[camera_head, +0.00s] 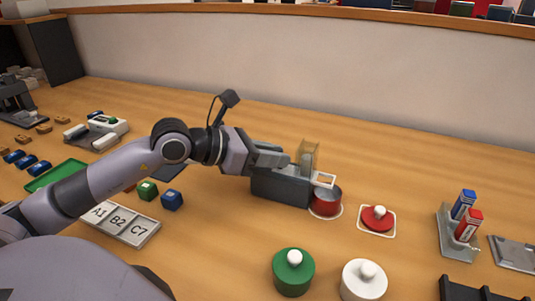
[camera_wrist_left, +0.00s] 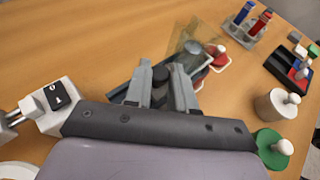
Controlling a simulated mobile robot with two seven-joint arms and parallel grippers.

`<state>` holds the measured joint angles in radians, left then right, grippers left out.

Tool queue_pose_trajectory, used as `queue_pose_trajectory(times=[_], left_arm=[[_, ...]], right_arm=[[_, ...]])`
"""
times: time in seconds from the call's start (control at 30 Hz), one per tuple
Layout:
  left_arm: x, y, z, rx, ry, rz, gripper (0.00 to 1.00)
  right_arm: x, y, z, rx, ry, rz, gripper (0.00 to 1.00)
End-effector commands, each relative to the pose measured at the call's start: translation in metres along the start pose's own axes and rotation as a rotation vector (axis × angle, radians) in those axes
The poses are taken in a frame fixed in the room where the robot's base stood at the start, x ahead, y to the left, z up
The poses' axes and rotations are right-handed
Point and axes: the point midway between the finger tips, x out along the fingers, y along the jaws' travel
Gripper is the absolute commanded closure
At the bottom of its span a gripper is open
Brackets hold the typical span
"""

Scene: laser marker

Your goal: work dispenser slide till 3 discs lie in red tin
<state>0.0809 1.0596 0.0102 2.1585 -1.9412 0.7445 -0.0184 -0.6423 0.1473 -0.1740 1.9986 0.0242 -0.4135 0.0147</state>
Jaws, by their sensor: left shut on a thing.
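The grey dispenser (camera_head: 280,187) stands on the table with a see-through yellowish hopper (camera_head: 309,150) on top. Its slide ends in a pale open frame (camera_head: 323,180) that sticks out over the red tin (camera_head: 326,204). The tin is open and stands against the dispenser's right end; I cannot make out any discs in it. My left gripper (camera_head: 283,160) is at the dispenser's rear end. In the left wrist view its fingers (camera_wrist_left: 161,90) are shut on a dark knob (camera_wrist_left: 160,75) of the slide. My right gripper is not in view.
A red lid (camera_head: 377,218) lies on a white-outlined square right of the tin. Green (camera_head: 294,273) and white (camera_head: 363,280) lidded tins stand in front. A marker holder (camera_head: 459,235) is at right. Blocks and a label tray (camera_head: 120,226) are at left.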

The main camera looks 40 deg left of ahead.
Motion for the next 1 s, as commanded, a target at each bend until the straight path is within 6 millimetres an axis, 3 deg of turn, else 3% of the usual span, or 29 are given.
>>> queue_pose_trajectory(times=[0.33, 0.37, 0.4, 1.0], left_arm=[[0.0019, -0.0039, 0.0012, -0.001, -0.003, -0.005, 1.0], [0.0019, -0.004, 0.0012, -0.001, -0.003, -0.005, 0.66], [0.0019, -0.0039, 0.0011, -0.001, -0.003, -0.005, 0.53], [-0.0015, 0.0003, -0.0014, -0.002, 0.003, -0.004, 0.53]], right_arm=[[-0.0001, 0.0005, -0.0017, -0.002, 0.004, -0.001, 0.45], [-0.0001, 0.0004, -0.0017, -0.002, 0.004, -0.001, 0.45], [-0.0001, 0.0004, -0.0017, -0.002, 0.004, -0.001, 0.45], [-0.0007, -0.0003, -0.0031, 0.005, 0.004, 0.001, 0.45]])
